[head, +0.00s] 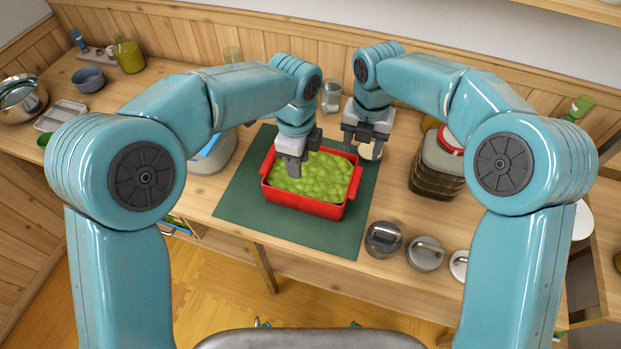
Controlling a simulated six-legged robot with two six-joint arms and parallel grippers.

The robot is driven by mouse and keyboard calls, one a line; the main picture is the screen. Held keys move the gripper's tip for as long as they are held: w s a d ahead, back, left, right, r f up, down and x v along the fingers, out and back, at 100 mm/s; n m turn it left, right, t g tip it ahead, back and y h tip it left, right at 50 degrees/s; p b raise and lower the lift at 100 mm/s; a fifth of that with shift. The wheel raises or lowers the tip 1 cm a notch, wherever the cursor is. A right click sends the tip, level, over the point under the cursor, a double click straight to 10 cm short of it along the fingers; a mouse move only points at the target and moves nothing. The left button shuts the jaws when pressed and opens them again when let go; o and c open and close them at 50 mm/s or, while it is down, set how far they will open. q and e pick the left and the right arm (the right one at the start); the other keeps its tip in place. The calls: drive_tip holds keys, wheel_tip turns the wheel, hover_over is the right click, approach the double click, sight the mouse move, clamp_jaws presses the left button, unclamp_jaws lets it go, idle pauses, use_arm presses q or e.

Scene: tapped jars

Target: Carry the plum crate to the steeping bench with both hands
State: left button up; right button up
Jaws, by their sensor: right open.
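The plum crate (303,203) is a red open box filled with green plums (318,176). It sits on a dark green mat (245,205) on the wooden bench, with a raised grip at its left and right ends. My left gripper (303,159) is over the crate's back left part, its fingers apart and nothing seen between them. Whether the left fingers touch the crate or plums cannot be told. I cannot tell which surface is the steeping bench.
Metal lids (383,239) lie along the front right edge. A large dark jar (436,168) stands right of the mat, and a blue-white container (212,154) stands left. A glass jar (331,97) is behind. Bowls and an oil bottle (129,55) are at far left.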

sight(301, 196)
use_arm(q)
drive_tip(key=f, duration=1.4)
drive_tip(key=shift+w+d+f, duration=0.1)
drive_tip(key=shift+w, duration=0.15)
use_arm(e)
drive_tip(key=f, duration=1.4)
drive_tip(key=shift+w+d+f, duration=0.15)
drive_tip(key=shift+w, duration=0.05)
use_arm(q)
drive_tip(key=shift+f, duration=0.3)
use_arm(e)
drive_tip(key=shift+f, duration=0.25)
use_arm(q)
drive_tip(key=shift+s+f, duration=0.15)
drive_tip(key=shift+f, duration=0.05)
use_arm(e)
drive_tip(key=shift+s+f, duration=0.1)
drive_tip(key=shift+f, duration=0.1)
use_arm(q)
drive_tip(key=shift+c, duration=0.9)
use_arm(e)
drive_tip(key=shift+c, duration=0.9)
use_arm(q)
clamp_jaws()
use_arm(e)
drive_tip(key=c, duration=0.5)
clamp_jaws()
